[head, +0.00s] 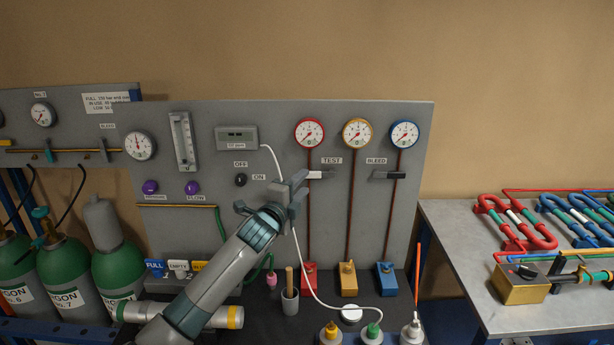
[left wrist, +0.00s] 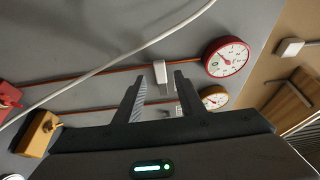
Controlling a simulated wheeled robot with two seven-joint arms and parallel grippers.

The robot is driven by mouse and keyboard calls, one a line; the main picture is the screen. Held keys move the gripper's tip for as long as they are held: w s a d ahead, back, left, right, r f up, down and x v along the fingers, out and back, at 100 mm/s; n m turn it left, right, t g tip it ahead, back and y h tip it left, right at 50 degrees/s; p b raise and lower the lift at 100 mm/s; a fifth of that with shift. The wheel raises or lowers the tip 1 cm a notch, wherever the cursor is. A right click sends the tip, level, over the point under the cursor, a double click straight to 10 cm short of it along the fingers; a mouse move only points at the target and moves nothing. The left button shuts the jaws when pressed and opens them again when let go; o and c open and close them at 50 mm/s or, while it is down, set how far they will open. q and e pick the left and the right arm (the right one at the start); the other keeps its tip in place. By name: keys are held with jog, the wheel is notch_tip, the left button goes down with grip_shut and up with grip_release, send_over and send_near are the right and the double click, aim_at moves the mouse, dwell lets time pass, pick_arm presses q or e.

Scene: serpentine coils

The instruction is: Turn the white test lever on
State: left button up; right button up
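The white test lever (head: 319,174) is on the grey panel (head: 225,200), left of the TEST label and under the red-rimmed gauge (head: 309,133). In the head view its white handle points right. My left gripper (head: 298,184) is at the panel, just left of the handle, and hides part of the lever's mount. In the left wrist view, the white lever (left wrist: 160,71) shows between the two spread fingertips of my left gripper (left wrist: 160,78), with gaps on both sides. The gripper is open and empty. My right gripper is not in view.
A black bleed lever (head: 388,175) sits to the right on the panel. A black OFF/ON knob (head: 240,180) is to the left. A white cable (head: 302,265) hangs near my gripper. Bottles (head: 372,333) stand on the bench below; a table with coils (head: 455,230) is at right.

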aim_at(310, 176)
pick_arm(q)
jog(key=shift+p+x, duration=0.5)
jog(key=shift+x, duration=1.45)
grip_shut()
